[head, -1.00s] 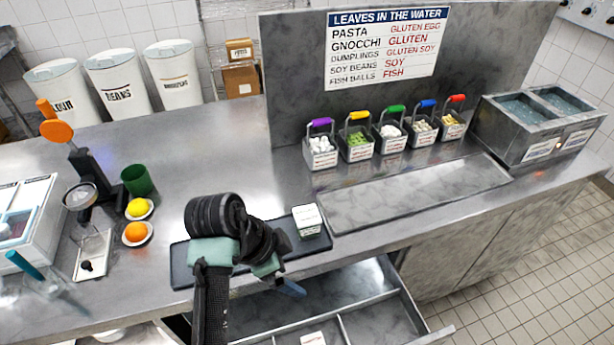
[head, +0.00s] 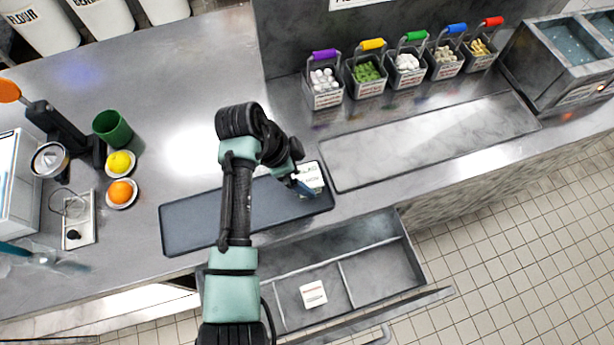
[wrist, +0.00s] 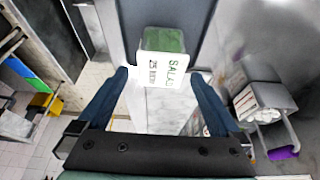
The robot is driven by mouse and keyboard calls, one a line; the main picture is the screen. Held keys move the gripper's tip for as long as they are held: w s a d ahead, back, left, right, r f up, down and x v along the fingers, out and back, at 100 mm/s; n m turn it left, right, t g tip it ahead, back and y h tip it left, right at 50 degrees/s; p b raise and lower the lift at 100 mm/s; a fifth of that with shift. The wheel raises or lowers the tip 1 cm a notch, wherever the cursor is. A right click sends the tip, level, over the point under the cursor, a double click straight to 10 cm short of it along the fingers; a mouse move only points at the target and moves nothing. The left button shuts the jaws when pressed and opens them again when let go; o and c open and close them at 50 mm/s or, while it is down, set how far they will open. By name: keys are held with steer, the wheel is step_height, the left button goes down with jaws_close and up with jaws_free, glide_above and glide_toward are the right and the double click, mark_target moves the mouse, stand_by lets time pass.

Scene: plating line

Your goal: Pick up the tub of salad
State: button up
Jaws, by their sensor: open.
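The tub of salad (wrist: 164,40) shows in the wrist view as a clear tub with green contents and a white label reading SALAD. In the head view the tub (head: 310,178) stands at the right end of a dark tray (head: 187,226), partly hidden by my gripper. My gripper (wrist: 164,76) is open in the wrist view, its two blue fingers apart with the tub ahead and between their tips. In the head view my gripper (head: 302,186) is right at the tub's near left side. I cannot tell whether a finger touches it.
An open drawer (head: 375,273) below the counter holds a white-labelled item (head: 313,294). Several baskets with coloured handles, one purple (head: 324,88), stand behind to the right.

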mark_target(307, 177)
steer(key=shift+w+d+f, duration=0.2)
steer(key=shift+f, duration=0.45)
steer(key=p+x, duration=0.1)
steer(key=x, duration=0.3)
steer(key=shift+s, duration=0.15)
steer(key=shift+d+f, duration=0.15)
steer(key=shift+f, duration=0.35)
steer(key=shift+c, duration=0.2)
steer(key=c, duration=1.4)
